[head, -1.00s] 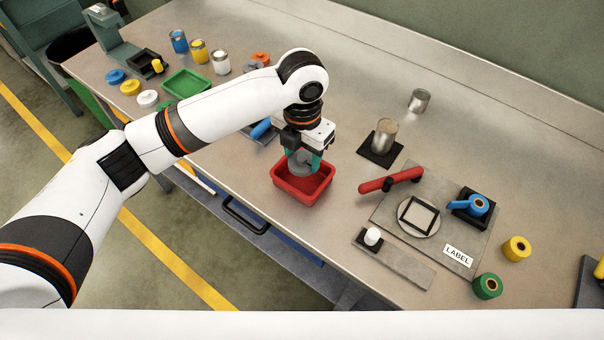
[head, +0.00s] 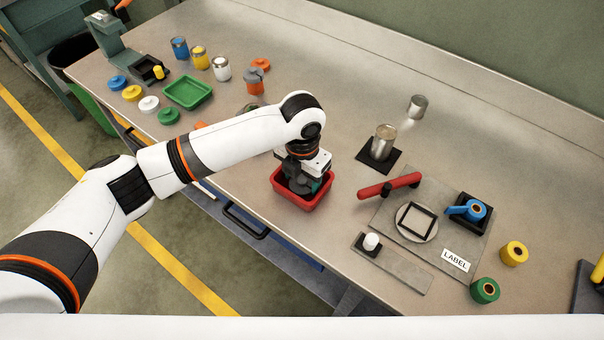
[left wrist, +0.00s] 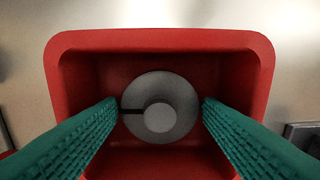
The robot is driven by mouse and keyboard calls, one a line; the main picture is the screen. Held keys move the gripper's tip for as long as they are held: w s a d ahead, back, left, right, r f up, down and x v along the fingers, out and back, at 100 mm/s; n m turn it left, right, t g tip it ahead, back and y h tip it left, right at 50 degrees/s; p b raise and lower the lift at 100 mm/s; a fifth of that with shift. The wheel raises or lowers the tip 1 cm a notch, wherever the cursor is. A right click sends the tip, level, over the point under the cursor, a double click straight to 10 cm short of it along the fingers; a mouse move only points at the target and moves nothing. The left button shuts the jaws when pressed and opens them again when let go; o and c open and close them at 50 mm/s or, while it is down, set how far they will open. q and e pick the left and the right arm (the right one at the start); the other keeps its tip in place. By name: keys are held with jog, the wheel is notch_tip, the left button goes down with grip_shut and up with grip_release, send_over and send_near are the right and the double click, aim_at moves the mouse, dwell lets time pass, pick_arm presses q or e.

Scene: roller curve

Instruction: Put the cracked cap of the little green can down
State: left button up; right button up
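The cap is a round grey disc (left wrist: 172,122) with a raised knob and a dark crack line running from the knob to its left edge. In the left wrist view it sits between the two green fingertips of my left gripper (left wrist: 160,104), which meet its edges on both sides. My left gripper (head: 304,186) is down inside the red tray (head: 319,203), and hides the cap in the head view. I cannot tell whether the cap touches the tray floor. A little green can is not clearly visible; my arm covers part of the bench. My right gripper is not in view.
Several coloured cans and lids stand at the back left around a green tray (head: 208,99). Right of the red tray are a red-handled lever (head: 388,186), a metal can (head: 384,142) on a black pad, and tape rolls. Bare bench lies behind the red tray.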

aim_at(302, 180)
pick_arm(q)
jog(key=shift+o, duration=1.4)
jog(key=shift+w+r, duration=0.1)
jog(key=shift+r, duration=0.35)
notch_tip(302, 180, up, 12)
jog(key=b, duration=0.2)
jog(key=shift+f, duration=0.15)
